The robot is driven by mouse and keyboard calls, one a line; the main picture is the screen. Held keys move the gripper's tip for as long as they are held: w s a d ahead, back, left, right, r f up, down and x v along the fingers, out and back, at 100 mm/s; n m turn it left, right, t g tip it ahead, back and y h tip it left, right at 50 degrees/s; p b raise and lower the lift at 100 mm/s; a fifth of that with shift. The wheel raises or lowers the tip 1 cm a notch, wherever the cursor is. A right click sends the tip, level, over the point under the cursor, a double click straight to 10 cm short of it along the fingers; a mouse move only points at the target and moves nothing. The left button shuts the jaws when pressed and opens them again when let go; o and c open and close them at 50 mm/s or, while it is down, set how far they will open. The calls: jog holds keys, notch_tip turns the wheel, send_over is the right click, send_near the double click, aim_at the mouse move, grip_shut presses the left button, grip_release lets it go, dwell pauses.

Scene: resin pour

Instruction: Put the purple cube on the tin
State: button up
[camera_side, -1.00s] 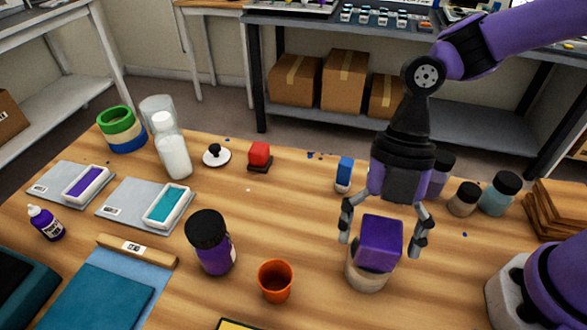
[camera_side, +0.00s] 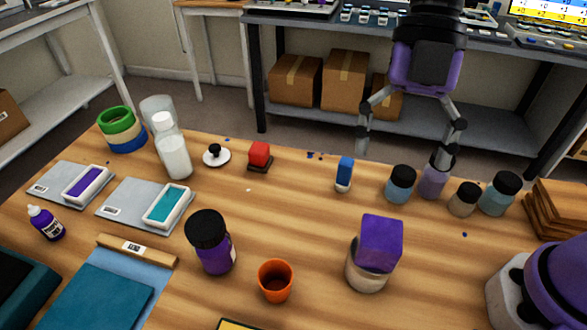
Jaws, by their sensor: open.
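The purple cube (camera_side: 380,243) rests on top of the tin (camera_side: 366,272), a pale round container near the front right of the table. The cube sits a little askew and covers most of the tin's top. My gripper (camera_side: 400,152) is open and empty. It is raised well above and behind the cube in the picture, apart from it, over the far side of the table.
An orange cup (camera_side: 275,281) and a purple jar with a black lid (camera_side: 212,243) stand left of the tin. A blue-capped bottle (camera_side: 344,174) and several jars (camera_side: 401,185) stand behind it. Wooden boards (camera_side: 560,205) are stacked at right. Bare wood surrounds the tin.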

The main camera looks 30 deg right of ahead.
jog(key=d+m+t+h, duration=0.1)
jog(key=d+m+t, duration=0.3)
jog(key=m, duration=0.9)
jog(key=s+d+f+m+t+h, duration=0.1)
jog(key=d+m+t, duration=0.3)
jog(key=d+m, duration=0.6)
jog(key=m+h, duration=0.1)
jog(key=m, duration=0.3)
jog(key=shift+s+t, duration=0.15)
jog(key=shift+t, duration=0.25)
